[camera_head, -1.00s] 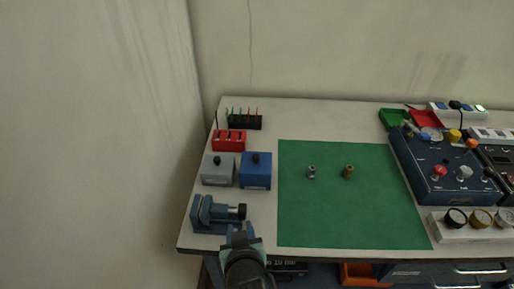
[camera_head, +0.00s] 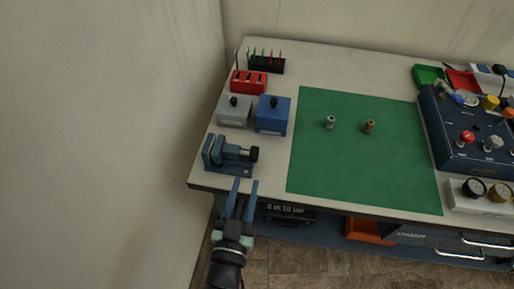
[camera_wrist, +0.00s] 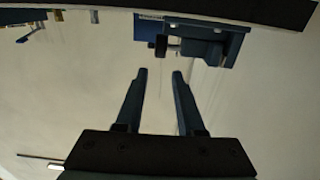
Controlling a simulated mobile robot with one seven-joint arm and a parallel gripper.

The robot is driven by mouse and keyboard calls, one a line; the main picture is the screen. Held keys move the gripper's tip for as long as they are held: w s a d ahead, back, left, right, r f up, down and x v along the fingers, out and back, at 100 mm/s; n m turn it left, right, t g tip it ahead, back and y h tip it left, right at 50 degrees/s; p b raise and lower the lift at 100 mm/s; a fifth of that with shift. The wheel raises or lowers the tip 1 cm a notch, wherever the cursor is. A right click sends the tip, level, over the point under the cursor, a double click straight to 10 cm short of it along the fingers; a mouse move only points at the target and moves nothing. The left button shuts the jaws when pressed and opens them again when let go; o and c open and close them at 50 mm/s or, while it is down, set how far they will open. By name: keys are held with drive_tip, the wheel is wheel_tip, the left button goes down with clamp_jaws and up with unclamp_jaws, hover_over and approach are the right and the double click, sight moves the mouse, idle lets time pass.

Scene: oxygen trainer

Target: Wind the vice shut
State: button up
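The blue vice (camera_head: 230,157) sits at the left front corner of the workbench. Its jaws are on the left and its dark knob (camera_head: 254,153) is on the right end of the screw. A gap shows between the jaws. My gripper (camera_head: 244,183) is open and empty, just in front of the vice at the bench's front edge, apart from it. In the wrist view the vice (camera_wrist: 195,38) is at the top, beyond my two open fingers (camera_wrist: 160,73), with its dark knob (camera_wrist: 161,45) roughly in line with the gap between them.
A grey box (camera_head: 234,112) and a blue box (camera_head: 272,117) stand behind the vice. A red rack (camera_head: 249,82) and a black rack (camera_head: 267,65) are farther back. A green mat (camera_head: 355,165) with two small fittings lies to the right. A wall is close on the left.

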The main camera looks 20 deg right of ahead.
sight(254, 156)
drive_tip(key=x, duration=0.8)
drive_tip(key=shift+w+d, duration=0.15)
drive_tip(key=shift+d, duration=0.2)
drive_tip(key=shift+x, duration=1.15)
drive_tip(key=shift+a, duration=0.15)
clamp_jaws()
